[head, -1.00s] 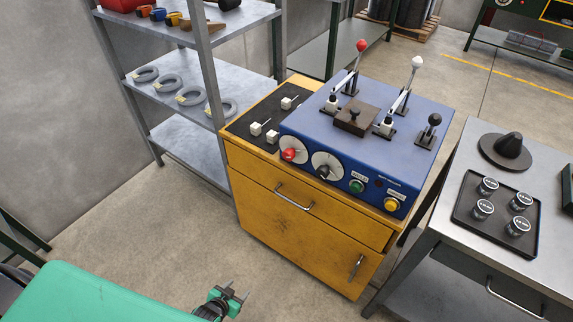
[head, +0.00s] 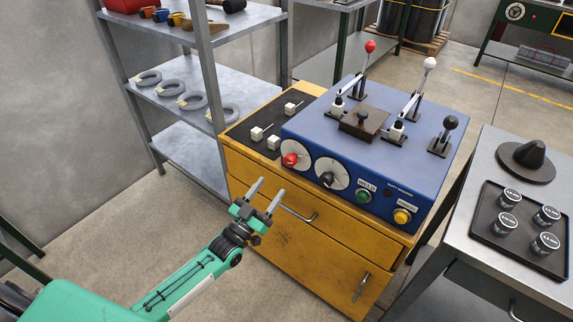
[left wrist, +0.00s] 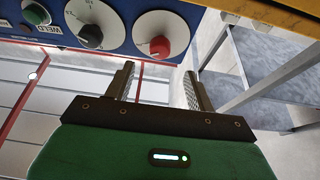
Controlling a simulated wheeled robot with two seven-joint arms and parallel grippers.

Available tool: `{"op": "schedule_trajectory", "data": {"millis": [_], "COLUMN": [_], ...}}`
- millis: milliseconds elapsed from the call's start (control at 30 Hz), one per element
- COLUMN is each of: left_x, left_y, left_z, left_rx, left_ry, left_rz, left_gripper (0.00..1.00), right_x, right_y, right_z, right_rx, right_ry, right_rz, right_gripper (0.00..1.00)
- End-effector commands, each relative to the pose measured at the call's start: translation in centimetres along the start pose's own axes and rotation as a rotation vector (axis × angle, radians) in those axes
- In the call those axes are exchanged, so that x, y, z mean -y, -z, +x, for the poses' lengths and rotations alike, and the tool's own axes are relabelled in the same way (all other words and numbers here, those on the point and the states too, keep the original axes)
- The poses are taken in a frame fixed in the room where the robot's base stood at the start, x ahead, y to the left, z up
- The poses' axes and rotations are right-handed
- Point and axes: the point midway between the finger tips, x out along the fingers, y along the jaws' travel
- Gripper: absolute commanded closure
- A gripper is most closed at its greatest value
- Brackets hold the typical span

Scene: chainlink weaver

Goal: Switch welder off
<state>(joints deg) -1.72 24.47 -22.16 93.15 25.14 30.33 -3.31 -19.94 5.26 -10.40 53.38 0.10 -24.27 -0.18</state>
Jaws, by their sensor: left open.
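The blue welder (head: 370,145) sits on a yellow cabinet (head: 300,230). Its front has a red knob (head: 291,160) on a white dial at the left, a black knob (head: 327,179) on a second dial, a green button (head: 362,196) and a yellow button (head: 402,216). My left gripper (head: 265,196) is open and empty, in front of the cabinet, below and left of the red knob and apart from it. In the left wrist view the red knob (left wrist: 160,48) and black knob (left wrist: 91,37) show beyond the open fingers (left wrist: 160,88). My right gripper is out of view.
A grey shelf (head: 205,70) with grey rings stands to the left. A metal table (head: 480,240) with a black tray of several small jars stands at the right. Levers (head: 405,95) rise from the welder's top. The floor at lower left is open.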

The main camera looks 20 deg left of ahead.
Motion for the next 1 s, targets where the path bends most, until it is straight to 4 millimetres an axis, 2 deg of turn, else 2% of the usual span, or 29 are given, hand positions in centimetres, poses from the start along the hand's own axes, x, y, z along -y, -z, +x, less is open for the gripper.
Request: {"op": "schedule_trajectory", "data": {"millis": [33, 200, 500, 633, 933, 1000], "left_x": [0.0, 0.0, 0.0, 0.0, 0.0, 0.0], "left_y": [0.2, 0.2, 0.0, -0.1, -0.1, -0.1], "left_z": [1.2, 4.4, 8.4, 9.1, 9.2, 9.2], "left_rx": [-0.003, -0.001, 0.001, 0.002, 0.003, 0.002], "left_ry": [-0.001, 0.0, 0.0, 0.0, 0.0, 0.0], "left_rz": [0.0, 0.0, 0.0, 0.0, 0.0, 0.0], "left_gripper": [0.44, 0.44, 0.44, 0.44, 0.44, 0.56], "right_x": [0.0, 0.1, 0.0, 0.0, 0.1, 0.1], "right_y": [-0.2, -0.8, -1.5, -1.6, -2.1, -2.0], "right_z": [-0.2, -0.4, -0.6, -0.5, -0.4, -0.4], "right_rx": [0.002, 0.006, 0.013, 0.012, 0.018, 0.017], "right_ry": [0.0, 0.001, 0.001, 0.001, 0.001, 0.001], "right_rz": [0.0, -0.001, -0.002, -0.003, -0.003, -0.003], "right_gripper": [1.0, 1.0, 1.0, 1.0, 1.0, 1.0]}}
